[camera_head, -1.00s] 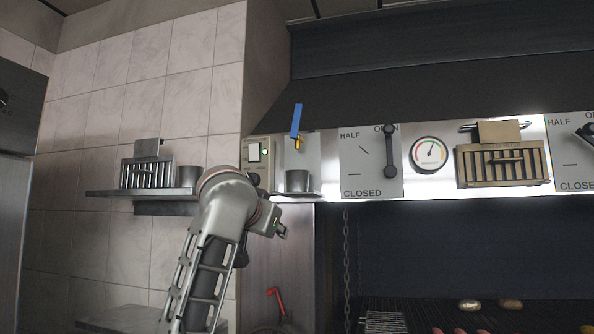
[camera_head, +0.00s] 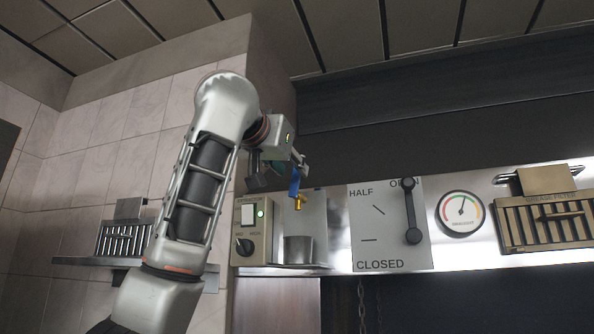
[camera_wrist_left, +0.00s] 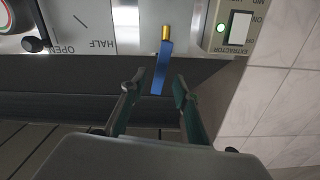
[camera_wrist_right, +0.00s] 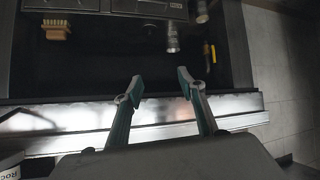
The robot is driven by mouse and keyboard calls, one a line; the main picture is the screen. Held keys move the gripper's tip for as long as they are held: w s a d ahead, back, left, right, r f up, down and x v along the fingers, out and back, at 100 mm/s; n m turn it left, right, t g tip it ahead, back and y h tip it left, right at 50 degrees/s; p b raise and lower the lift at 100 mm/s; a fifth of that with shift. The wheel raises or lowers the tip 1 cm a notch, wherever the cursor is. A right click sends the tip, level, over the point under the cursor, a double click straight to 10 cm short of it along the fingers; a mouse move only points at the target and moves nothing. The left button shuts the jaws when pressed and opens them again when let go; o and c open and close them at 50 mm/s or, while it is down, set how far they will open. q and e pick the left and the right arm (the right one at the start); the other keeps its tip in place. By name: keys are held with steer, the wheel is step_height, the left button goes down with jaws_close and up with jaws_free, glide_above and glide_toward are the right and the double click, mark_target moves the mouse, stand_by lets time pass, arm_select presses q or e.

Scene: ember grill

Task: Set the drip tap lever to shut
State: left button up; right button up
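The drip tap is a small brass spout (camera_head: 299,203) with a blue lever (camera_head: 294,182) standing up from it, on a steel plate. In the left wrist view the brass spout (camera_wrist_left: 166,33) and blue lever (camera_wrist_left: 163,66) show clearly. My left gripper (camera_wrist_left: 159,77) is open, with one finger on each side of the lever's free end in that view. I cannot tell whether a finger touches it. In the head view my left gripper (camera_head: 298,164) is at the lever's top and partly hides it. My right gripper (camera_wrist_right: 160,84) is open and empty, away from the tap.
A metal cup (camera_head: 298,250) stands under the tap. The extractor switch panel (camera_head: 252,229) is left of it. A HALF/CLOSED lever plate (camera_head: 371,239), a gauge (camera_head: 460,213) and a grease filter (camera_head: 545,222) are to the right. A wall shelf (camera_head: 80,261) is at left.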

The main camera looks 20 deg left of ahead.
mark_target(295, 174)
arm_select(q)
steer(key=w+p, duration=0.1)
steer(key=w, duration=0.2)
steer(key=shift+w+r, duration=0.1)
steer(key=shift+w, duration=0.2)
steer(key=shift+w+p, duration=0.3)
steer(key=shift+w, duration=0.2)
arm_select(e)
steer(key=r, duration=0.1)
steer(key=w+r, duration=0.1)
steer(key=r, duration=0.1)
steer(key=shift+w, duration=0.15)
arm_select(q)
steer(key=shift+c, duration=0.5)
jaws_close()
arm_select(e)
steer(key=shift+f, duration=0.1)
steer(key=shift+d+f, duration=0.1)
steer(key=shift+f, duration=0.05)
